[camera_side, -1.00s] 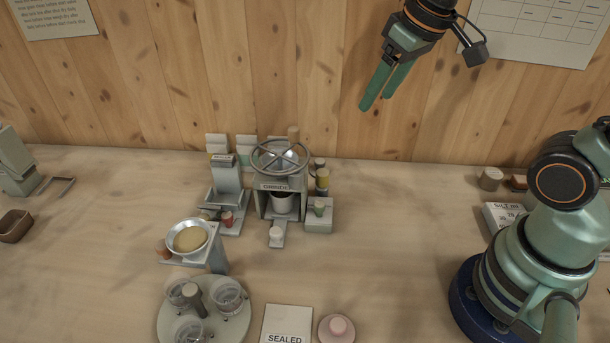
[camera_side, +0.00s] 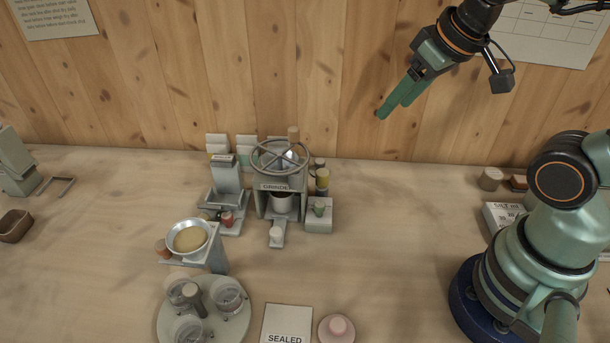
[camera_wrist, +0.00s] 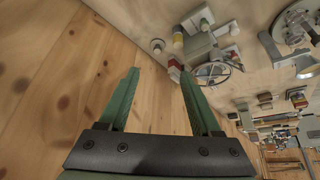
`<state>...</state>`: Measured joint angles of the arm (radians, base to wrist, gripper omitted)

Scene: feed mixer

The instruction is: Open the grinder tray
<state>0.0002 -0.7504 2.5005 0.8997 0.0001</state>
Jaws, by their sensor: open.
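The grinder (camera_side: 280,187) is a grey block with a spoked handwheel (camera_side: 280,156) on top and a label on its front. Its tray (camera_side: 277,235) is a narrow piece at the foot of the front, with a pale round knob on it. A grey cup stands inside the grinder's opening. My gripper (camera_side: 390,108) is high in the air, to the right of and above the grinder, near the wooden wall. Nothing is between its green fingers. In the wrist view my gripper (camera_wrist: 161,85) has its fingers spread apart, and the grinder's handwheel (camera_wrist: 212,74) shows beyond them, small and tilted.
A bowl on a stand (camera_side: 189,237) and a round carousel of jars (camera_side: 240,325) are in front.

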